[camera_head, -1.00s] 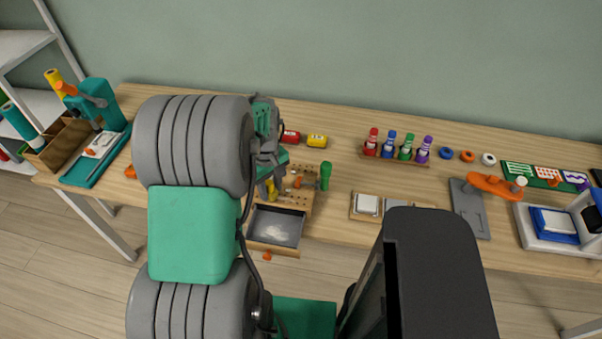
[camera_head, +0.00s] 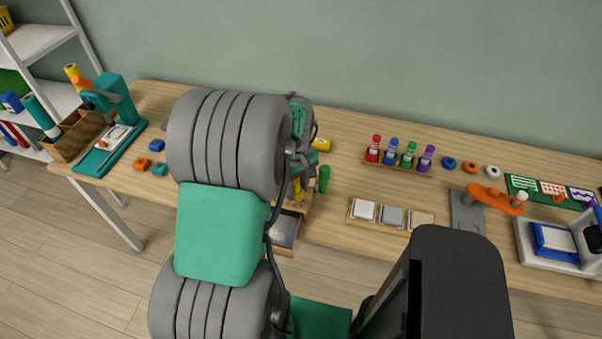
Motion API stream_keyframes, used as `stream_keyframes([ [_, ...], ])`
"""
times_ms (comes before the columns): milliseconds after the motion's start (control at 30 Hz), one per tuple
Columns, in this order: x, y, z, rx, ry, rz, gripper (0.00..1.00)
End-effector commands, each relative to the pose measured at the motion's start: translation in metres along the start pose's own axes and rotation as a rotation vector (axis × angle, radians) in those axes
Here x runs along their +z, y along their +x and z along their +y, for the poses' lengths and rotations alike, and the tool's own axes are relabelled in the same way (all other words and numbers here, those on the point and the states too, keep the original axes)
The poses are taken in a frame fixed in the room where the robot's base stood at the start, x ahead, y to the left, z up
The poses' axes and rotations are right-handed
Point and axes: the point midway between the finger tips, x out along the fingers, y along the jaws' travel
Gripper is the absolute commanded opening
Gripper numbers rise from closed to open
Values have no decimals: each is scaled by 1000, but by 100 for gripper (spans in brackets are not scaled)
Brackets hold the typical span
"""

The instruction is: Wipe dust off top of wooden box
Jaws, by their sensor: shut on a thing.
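A shallow wooden box (camera_head: 283,251) with a dark grey top sits at the table's front edge, mostly behind my arm. A pale, dust-like patch shows on the uncovered part of its top. My gripper (camera_head: 304,130) is mostly hidden behind my grey and green arm links. Only a green and grey part of the hand shows, above and behind the box in the picture. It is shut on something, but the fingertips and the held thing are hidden. I cannot tell whether it touches anything.
A tool rack with a green-handled tool (camera_head: 324,178) stands just behind the box. Colored bottles (camera_head: 390,153) and a wooden sample tray (camera_head: 380,226) stand to the right. A teal press (camera_head: 115,100) and small blocks (camera_head: 157,145) are at left. Bare tabletop (camera_head: 345,195) lies between.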

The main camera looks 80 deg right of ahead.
Motion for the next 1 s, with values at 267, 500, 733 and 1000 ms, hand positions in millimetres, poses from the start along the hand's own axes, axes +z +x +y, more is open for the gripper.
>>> stream_keyframes([
  [267,-4,-27,-7,-4,-19,-4,4],
  [500,-5,-48,-10,-5,-26,-4,4],
  [733,-6,-57,-11,-5,-30,-4,4],
  [1000,-7,-56,-11,-5,-31,-4,4],
])
